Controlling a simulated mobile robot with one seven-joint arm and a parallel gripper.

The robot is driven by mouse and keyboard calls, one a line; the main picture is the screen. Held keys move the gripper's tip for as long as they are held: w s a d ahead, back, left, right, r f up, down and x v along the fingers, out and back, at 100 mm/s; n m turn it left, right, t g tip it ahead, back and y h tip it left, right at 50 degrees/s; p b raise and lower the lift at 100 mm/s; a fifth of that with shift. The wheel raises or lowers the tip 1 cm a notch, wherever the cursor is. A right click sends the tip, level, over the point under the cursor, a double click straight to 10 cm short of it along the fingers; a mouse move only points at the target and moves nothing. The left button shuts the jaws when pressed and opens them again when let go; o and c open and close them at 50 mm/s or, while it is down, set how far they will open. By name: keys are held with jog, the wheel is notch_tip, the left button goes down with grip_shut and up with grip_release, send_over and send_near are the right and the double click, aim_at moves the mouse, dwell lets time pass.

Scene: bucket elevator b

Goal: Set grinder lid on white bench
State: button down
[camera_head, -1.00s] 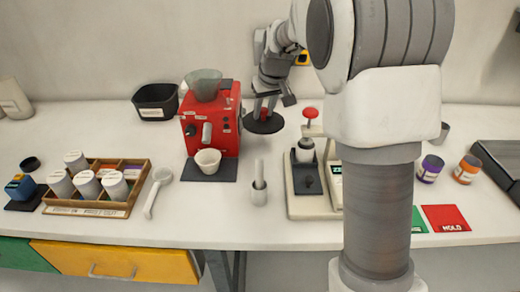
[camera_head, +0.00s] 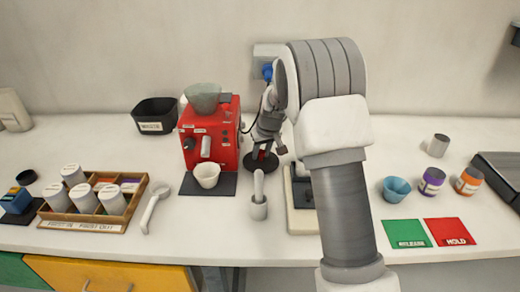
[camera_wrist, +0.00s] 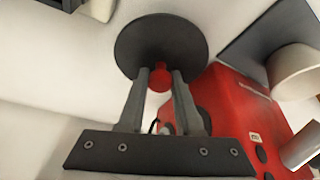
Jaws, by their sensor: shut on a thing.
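The grinder lid is a black disc with a red knob (camera_wrist: 160,77). My gripper (camera_wrist: 161,74) is shut on this knob in the wrist view, with the black disc (camera_wrist: 160,38) beyond the fingertips. In the head view the lid (camera_head: 259,165) is just right of the red grinder (camera_head: 223,152), low over the white bench (camera_head: 170,232), and my gripper (camera_head: 266,150) is above it. I cannot tell whether the disc touches the bench. The grinder's grey translucent hopper (camera_head: 203,97) stands uncovered.
A black bin (camera_head: 155,115) is at the back left. A scale-like stand (camera_head: 300,222) is partly hidden by my arm.

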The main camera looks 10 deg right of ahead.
jog(key=w, duration=0.3)
jog(key=shift+w+d+f, duration=0.1)
jog(key=shift+w, duration=0.1)
jog(key=shift+s+f, duration=0.1)
jog(key=shift+f, duration=0.4)
jog(key=shift+f, duration=0.1)
jog(key=shift+f, duration=0.15)
jog(key=c, duration=0.6)
grip_release()
jog(key=shift+r, duration=0.2)
